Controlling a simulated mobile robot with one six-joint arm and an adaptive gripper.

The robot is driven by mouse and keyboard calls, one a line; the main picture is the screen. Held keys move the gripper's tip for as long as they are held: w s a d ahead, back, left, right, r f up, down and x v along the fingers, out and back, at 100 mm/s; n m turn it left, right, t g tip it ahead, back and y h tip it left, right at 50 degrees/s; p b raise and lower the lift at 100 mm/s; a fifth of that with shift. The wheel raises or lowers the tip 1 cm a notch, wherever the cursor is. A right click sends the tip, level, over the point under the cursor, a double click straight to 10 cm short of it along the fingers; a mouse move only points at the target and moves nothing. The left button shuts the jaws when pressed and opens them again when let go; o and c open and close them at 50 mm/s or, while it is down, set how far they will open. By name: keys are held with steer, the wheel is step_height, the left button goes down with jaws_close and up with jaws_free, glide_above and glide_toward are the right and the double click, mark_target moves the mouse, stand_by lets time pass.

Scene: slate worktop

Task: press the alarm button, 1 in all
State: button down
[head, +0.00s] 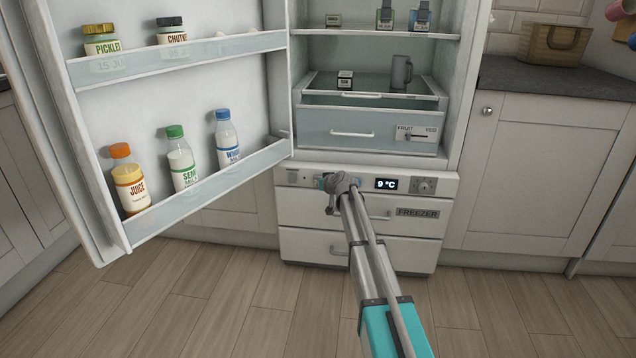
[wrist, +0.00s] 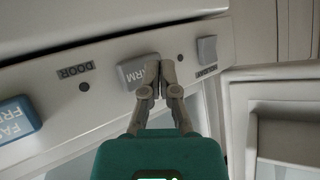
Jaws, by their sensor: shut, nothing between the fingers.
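The alarm button (wrist: 132,72) is a grey rectangular key on the white control strip, its label partly covered so that only "ARM" reads. My gripper (wrist: 158,66) is shut and empty, its fingertips over the right part of the button in the wrist view. They seem to be at its face, but I cannot tell whether they touch it or how far it is pressed. In the head view my gripper (head: 338,184) is at the strip below the open fridge, left of the 9 °C display (head: 386,184), and hides the button.
Beside the button are a blue fast-freeze key (wrist: 14,120), a door label (wrist: 75,70) with a dark dot, and a grey holiday switch (wrist: 207,50). The open fridge door (head: 190,120) with bottles stands at left. Freezer drawers (head: 312,214) are below the strip.

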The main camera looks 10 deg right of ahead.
steer(key=shift+s+a, duration=0.25)
steer(key=shift+s, duration=0.5)
steer(key=shift+s+a, duration=0.25)
steer(key=shift+s, duration=0.55)
steer(key=shift+s+a, duration=0.25)
steer(key=shift+s, duration=0.5)
steer(key=s+r+g+h+p, duration=0.1)
steer(key=s+g+p, duration=0.3)
steer(key=s, duration=1.1)
steer(key=s+r+m+g+h+p, duration=0.15)
steer(key=s+g+p, duration=0.25)
steer(key=s, duration=1)
steer(key=s+g+h+p, duration=0.2)
steer(key=s+g+p, duration=0.2)
steer(key=s, duration=1.1)
step_height(320, 180, up, 37)
steer(key=p, duration=3.7)
steer(key=shift+w, duration=0.3)
